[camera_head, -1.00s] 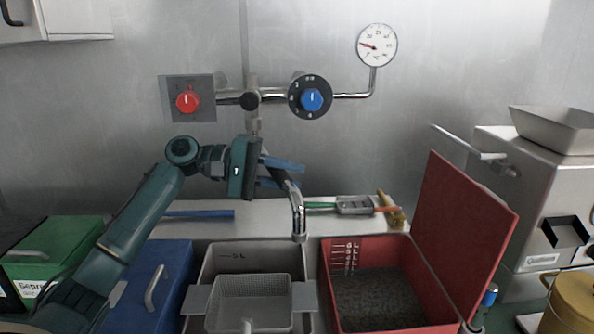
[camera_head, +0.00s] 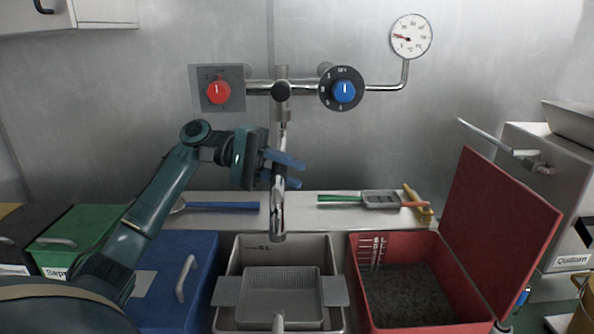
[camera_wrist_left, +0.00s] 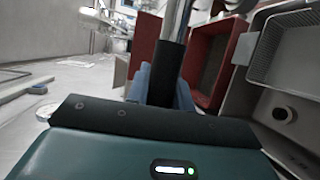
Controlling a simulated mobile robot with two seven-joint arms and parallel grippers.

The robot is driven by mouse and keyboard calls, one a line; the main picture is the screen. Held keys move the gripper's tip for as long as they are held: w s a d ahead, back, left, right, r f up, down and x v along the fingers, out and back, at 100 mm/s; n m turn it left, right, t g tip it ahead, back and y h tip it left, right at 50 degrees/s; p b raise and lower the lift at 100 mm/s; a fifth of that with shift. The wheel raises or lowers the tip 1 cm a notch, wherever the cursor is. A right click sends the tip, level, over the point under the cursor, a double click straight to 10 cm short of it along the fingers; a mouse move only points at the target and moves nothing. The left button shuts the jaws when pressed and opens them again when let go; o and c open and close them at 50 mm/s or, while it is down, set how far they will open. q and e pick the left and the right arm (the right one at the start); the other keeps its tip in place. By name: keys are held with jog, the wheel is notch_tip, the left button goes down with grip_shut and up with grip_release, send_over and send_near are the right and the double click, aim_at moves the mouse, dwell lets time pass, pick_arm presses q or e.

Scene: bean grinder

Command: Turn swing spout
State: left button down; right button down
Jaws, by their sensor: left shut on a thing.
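The chrome swing spout (camera_head: 278,212) hangs below the wall pipes in the head view, its outlet above the back of a grey bin marked 5L (camera_head: 237,262). My left gripper (camera_head: 285,170), with blue fingers, is shut on the spout's upper part from the left. In the left wrist view, the blue fingers (camera_wrist_left: 160,88) close around a dark sleeve (camera_wrist_left: 167,68) on the spout's pipe. The exact finger contact is partly hidden by the gripper body. My right gripper is in neither view.
A perforated basket (camera_head: 280,295) sits over the grey bin. An open red box (camera_head: 355,290) with dark grains stands to the right, its lid raised. A blue box (camera_head: 170,270) stands left. A red knob (camera_head: 219,92) and blue dial (camera_head: 344,92) are on the wall above.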

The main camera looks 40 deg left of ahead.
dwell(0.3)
pick_arm(q)
jog(key=c, duration=1.2)
grip_release()
jog(key=shift+c, duration=0.2)
jog(key=b+v, duration=0.1)
jog(key=v, duration=1.2)
jog(key=shift+b, duration=0.4)
